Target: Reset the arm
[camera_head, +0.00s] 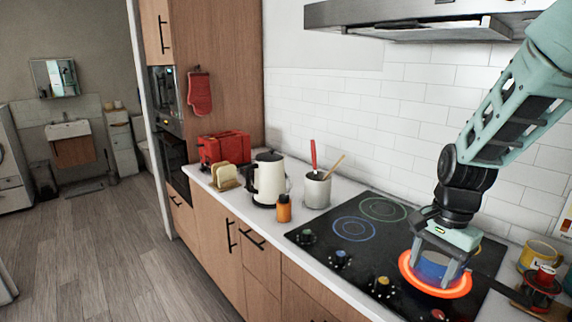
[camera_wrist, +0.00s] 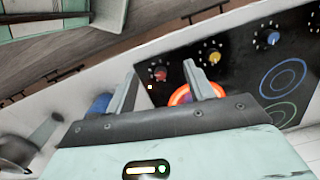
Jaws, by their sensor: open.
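My gripper (camera_head: 436,270) is at the right of the head view, pointing down over the cooktop (camera_head: 330,262). Its two fingers are apart, and I see nothing held between them. A glowing orange burner ring (camera_head: 409,276) with a bluish centre shows behind and around the fingers; whether they touch the surface I cannot tell. In the wrist view the gripper (camera_wrist: 165,88) is also open, with the orange ring (camera_wrist: 181,94) partly hidden behind a finger. My arm reaches in from the upper right, bent at the wrist.
Cooktop knobs (camera_head: 383,281) line the front edge. Left of the cooktop stand a utensil crock (camera_head: 317,191), an orange bottle (camera_head: 283,210), a white kettle (camera_head: 268,180) and a red toaster (camera_head: 222,147). A yellow mug (camera_head: 538,254) and a red-topped jar (camera_head: 543,283) stand at right. A range hood (camera_head: 420,14) hangs above.

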